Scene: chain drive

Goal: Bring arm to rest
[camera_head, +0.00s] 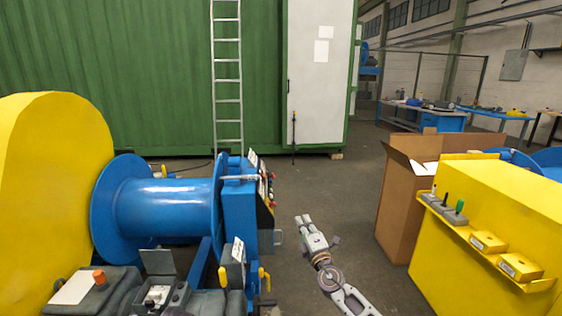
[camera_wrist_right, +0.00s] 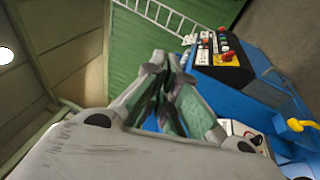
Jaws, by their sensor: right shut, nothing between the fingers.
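My right gripper (camera_head: 304,220) is in the lower middle of the head view, at the end of my right arm, which comes in from the bottom. It is to the right of the blue machine and apart from it, over the floor. In the right wrist view its fingers (camera_wrist_right: 172,62) are together and hold nothing. My left gripper does not show in either view.
A blue spool machine (camera_head: 165,205) with a control panel (camera_wrist_right: 222,52) stands left of my gripper, beside a yellow housing (camera_head: 55,190). A cardboard box (camera_head: 400,200) and a yellow cabinet (camera_head: 500,215) stand right. Grey floor (camera_head: 335,190) lies free between them.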

